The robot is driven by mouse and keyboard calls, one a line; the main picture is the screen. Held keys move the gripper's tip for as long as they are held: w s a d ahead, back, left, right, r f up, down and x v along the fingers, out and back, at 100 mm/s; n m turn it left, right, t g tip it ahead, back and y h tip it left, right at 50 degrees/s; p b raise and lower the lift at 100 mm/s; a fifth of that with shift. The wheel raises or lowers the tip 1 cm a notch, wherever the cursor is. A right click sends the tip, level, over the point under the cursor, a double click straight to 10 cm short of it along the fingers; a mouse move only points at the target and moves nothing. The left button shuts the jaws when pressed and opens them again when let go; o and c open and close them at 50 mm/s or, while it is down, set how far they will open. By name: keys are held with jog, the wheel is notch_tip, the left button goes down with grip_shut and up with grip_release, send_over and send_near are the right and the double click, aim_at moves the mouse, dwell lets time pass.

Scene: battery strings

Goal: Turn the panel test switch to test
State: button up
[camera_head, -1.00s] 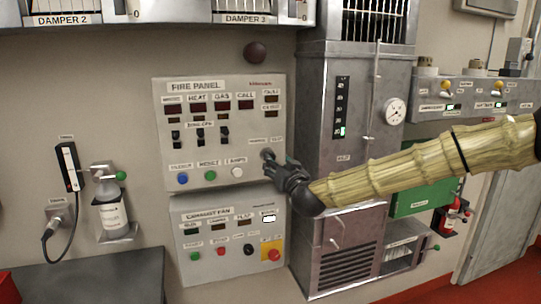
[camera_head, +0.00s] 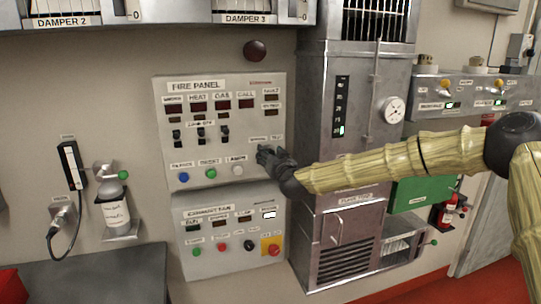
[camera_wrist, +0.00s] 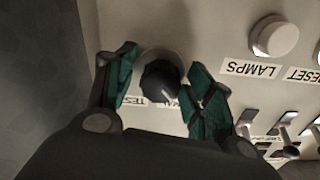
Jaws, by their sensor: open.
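The fire panel (camera_head: 272,100) is a grey box on the wall. Its test switch is a dark round knob (camera_wrist: 160,82) with a pale pointer mark, on a round grey base. In the wrist view, upside down, a TEST label (camera_wrist: 133,102) is at its lower left and a partly hidden label ending in "MAL" at its lower right. My gripper (camera_wrist: 163,66) is open, one green-padded finger on each side of the knob. Contact is unclear. In the head view my gripper (camera_head: 266,156) hides the knob.
A white LAMPS button (camera_wrist: 274,36) and several toggle switches (camera_wrist: 285,125) are beside the knob. The exhaust fan panel (camera_head: 205,265) is just below. A grey cabinet (camera_head: 312,130) stands close at right, and a bottle (camera_head: 116,212) hangs on the wall at left.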

jog(key=c, duration=1.1)
jog(key=shift+o, duration=0.2)
jog(key=shift+f+m+b, duration=0.1)
jog(key=shift+m+b, duration=0.2)
jog(key=shift+b, duration=0.2)
jog(key=m+b, duration=0.1)
jog(key=b, duration=0.1)
jog(key=shift+f+m+b, duration=0.15)
jog(key=shift+m+b, duration=0.2)
jog(key=shift+m, duration=0.05)
jog(key=m+b, duration=0.5)
jog(key=b, duration=0.1)
jog(key=shift+w+d, duration=0.1)
jog(key=shift+d, duration=0.05)
jog(key=m+b, duration=0.5)
jog(key=shift+m+b, duration=0.4)
jog(key=shift+r+m+b, duration=0.2)
jog(key=shift+m+b, duration=1.8)
jog(key=shift+m, duration=0.5)
jog(key=shift+c, duration=0.2)
jog(key=o, duration=1)
